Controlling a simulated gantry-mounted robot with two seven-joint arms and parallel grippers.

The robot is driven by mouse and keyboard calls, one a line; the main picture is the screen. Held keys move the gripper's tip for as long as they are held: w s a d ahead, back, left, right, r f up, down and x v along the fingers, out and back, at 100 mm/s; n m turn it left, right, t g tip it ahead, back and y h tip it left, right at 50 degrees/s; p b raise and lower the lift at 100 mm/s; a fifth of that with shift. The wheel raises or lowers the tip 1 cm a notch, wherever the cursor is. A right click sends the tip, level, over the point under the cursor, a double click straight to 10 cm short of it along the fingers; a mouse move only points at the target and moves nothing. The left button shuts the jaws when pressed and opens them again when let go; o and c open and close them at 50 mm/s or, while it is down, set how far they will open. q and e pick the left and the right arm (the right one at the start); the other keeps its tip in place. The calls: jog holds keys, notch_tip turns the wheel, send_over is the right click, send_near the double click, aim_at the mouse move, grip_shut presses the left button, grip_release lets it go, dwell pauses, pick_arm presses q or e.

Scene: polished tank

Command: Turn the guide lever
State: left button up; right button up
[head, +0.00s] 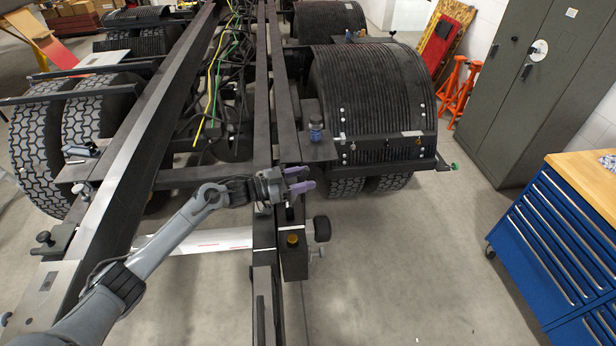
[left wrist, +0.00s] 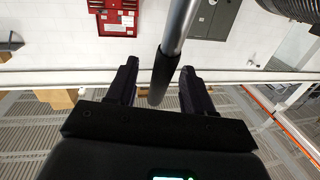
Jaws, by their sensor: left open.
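My left gripper (head: 303,179) reaches in from the left over the dark frame rails, its two purple-grey fingers apart and pointing right. In the left wrist view the same gripper (left wrist: 158,66) is open, with a dark finger on each side. A grey rod with a black grip end, apparently the guide lever (left wrist: 164,74), comes down from the top between the fingers. Whether the grip touches either finger is unclear. In the head view I cannot clearly make out the lever near the gripper. My right gripper is not in view.
Dark frame rails (head: 262,110) run up the middle, with cables beside them. A ribbed black fender (head: 370,90) over tyres stands beyond the gripper. A blue tool cabinet (head: 560,240) and a grey-green locker (head: 530,90) stand at the right. The floor between is clear.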

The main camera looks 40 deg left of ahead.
pick_arm(q)
jog(key=shift+x, duration=0.9)
grip_shut()
